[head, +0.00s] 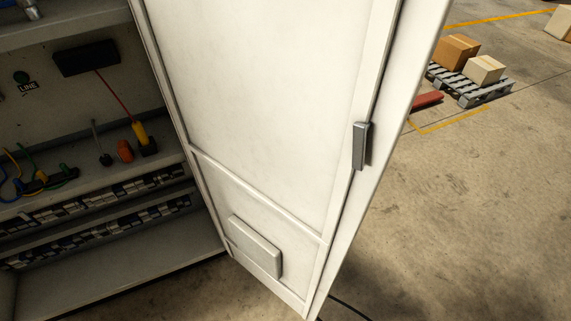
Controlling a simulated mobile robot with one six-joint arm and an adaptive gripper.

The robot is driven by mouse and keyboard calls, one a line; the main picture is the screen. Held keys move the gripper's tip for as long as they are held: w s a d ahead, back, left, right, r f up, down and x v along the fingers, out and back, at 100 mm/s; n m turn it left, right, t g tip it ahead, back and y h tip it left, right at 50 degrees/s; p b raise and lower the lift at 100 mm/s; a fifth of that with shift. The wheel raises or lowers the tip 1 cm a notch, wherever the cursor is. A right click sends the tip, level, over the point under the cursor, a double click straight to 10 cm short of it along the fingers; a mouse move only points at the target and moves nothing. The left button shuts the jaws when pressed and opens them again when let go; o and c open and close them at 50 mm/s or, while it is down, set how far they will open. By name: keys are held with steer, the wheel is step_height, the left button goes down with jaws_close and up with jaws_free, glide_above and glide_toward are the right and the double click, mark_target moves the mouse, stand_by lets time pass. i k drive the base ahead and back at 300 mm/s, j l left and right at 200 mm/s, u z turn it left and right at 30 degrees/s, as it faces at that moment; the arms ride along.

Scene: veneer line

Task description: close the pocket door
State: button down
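A tall white door (265,95) stands open in the head view, swung out from a cabinet (115,284) on the left. Its inner face shows a raised frame and a small raised rectangular box (255,247) near the bottom. A grey handle or latch piece (361,146) sits on the door near its free right edge. The top of the door is cut off by the picture. I cannot tell from this view whether this is the pocket door of the task. My gripper is not in view.
Inside the cabinet are shelves with tools, cables and rows of small parts (100,222). A pallet (484,92) with two boxes stands on the floor at the back right, near yellow lines. A dark cable (350,309) lies by the door's bottom. The floor right of the door is mostly clear.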

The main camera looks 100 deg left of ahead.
mark_target(265, 99)
steer(key=i+u, duration=0.2)
steer(key=u, duration=0.3)
steer(key=i+u, duration=0.2)
steer(key=u, duration=0.3)
steer(key=i+u, duration=0.2)
steer(key=u, duration=0.3)
steer(key=i+l+u, duration=0.15)
steer(key=u, duration=0.35)
steer(key=i+u, duration=0.15)
steer(key=u, duration=0.35)
steer(key=i+l+u, duration=0.15)
steer(key=u, duration=0.3)
steer(key=i+l+u, duration=0.1)
steer(key=u, duration=0.4)
steer(key=i+l+u, duration=0.1)
steer(key=l+u, duration=0.15)
steer(key=u, duration=0.25)
steer(key=l+u, duration=0.2)
steer(key=u, duration=0.25)
steer(key=i+l, duration=0.05)
